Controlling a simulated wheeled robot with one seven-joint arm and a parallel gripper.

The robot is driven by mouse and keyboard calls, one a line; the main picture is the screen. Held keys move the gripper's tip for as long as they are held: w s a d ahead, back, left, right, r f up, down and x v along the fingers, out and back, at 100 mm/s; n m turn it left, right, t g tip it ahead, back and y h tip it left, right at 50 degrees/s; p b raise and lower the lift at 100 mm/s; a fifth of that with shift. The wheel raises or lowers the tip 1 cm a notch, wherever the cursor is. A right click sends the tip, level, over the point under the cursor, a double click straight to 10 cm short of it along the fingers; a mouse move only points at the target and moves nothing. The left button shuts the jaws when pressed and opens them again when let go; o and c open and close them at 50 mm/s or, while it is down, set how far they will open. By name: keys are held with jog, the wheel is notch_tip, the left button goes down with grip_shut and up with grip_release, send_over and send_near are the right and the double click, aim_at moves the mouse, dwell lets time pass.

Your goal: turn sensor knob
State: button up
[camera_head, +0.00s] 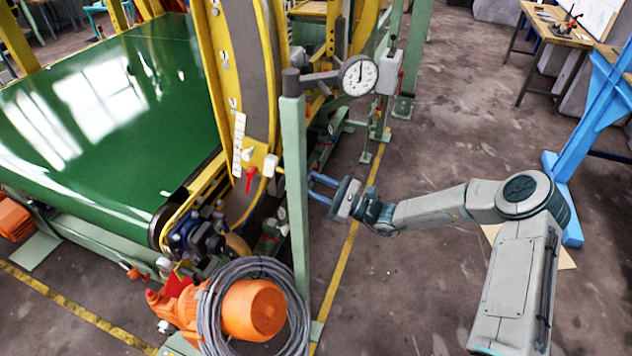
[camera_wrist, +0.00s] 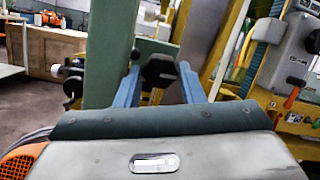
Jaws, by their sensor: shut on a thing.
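A black faceted knob (camera_wrist: 160,70), which I take to be the sensor knob, sits in the middle of the wrist view. My gripper (camera_wrist: 160,76) has its two blue fingers on either side of it, shut on it. In the head view my gripper (camera_head: 314,188) reaches left to the right side of the upright green post (camera_head: 295,190). The knob cannot be made out in the head view. The fingers partly cover the knob's sides in the wrist view.
A red handle (camera_head: 250,178) and a white box (camera_head: 270,165) are left of the post. A round dial gauge (camera_head: 358,75) is above my gripper. An orange motor (camera_head: 253,309) with coiled grey cable is below.

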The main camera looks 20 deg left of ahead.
jog(key=m+p, duration=0.2)
jog(key=m, duration=0.3)
dwell(0.5)
jog(key=o, duration=0.7)
jog(key=b+v, duration=0.2)
jog(key=v, duration=1.2)
jog(key=shift+s, duration=0.1)
jog(key=shift+a+r, duration=0.1)
